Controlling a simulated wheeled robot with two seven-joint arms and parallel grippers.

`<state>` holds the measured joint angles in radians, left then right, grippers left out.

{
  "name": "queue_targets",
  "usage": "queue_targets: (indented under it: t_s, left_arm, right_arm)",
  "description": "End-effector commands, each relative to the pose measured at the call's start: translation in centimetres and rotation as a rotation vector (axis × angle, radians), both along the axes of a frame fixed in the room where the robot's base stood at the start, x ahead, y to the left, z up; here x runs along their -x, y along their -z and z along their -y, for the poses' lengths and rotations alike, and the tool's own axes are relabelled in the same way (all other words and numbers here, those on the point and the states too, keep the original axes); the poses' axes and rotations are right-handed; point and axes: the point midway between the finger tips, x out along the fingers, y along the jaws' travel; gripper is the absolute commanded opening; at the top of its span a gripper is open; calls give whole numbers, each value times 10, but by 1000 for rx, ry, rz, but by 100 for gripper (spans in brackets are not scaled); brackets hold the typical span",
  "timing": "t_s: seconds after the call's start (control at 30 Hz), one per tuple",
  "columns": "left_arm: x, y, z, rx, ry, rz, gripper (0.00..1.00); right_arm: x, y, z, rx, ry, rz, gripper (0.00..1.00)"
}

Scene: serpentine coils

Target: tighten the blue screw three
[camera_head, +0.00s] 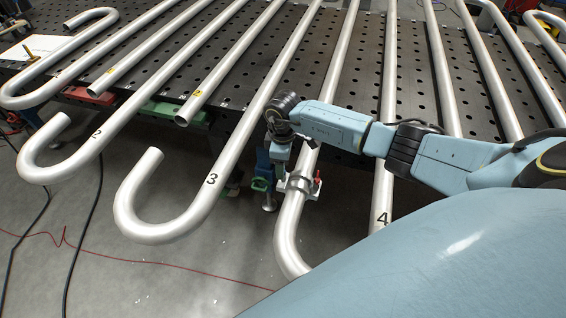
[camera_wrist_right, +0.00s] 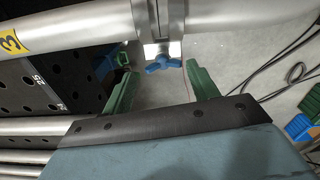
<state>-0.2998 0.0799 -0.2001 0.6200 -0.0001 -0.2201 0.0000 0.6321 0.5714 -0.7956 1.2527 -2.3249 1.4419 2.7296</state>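In the right wrist view a blue screw (camera_wrist_right: 163,65) with a winged head sits at the lower edge of a metal clamp (camera_wrist_right: 150,46) under a silver pipe (camera_wrist_right: 230,15). My right gripper (camera_wrist_right: 159,68) is open, its two green fingers apart on either side of the blue screw with gaps between. In the head view my right arm comes in from the right, its wrist above a clamp (camera_head: 299,186) with a red screw (camera_head: 317,178) on a pipe. The blue screw cannot be made out there, and the fingertips are not clear. My left gripper is in neither view.
Long silver pipes with hooked ends lie across a black perforated table (camera_head: 360,60); one bears a 3 (camera_head: 211,179). Blue and green clamp parts (camera_head: 263,178) hang at the table's front edge. Cables lie on the grey floor, which is otherwise open at the front left.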

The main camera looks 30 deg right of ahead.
Motion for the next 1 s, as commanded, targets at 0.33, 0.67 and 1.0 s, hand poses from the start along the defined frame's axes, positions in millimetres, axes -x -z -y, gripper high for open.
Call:
queue_targets:
  t_s: [0.33, 0.67, 1.0]
  left_arm:
    - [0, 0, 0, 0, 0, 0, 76]
    - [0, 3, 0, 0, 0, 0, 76]
    - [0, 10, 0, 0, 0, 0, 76]
  right_arm:
    - [4, 3, -1, 1, -3, -11, 67]
    - [3, -46, 0, 1, -4, -6, 67]
    - [3, -114, -1, 0, -3, -6, 67]
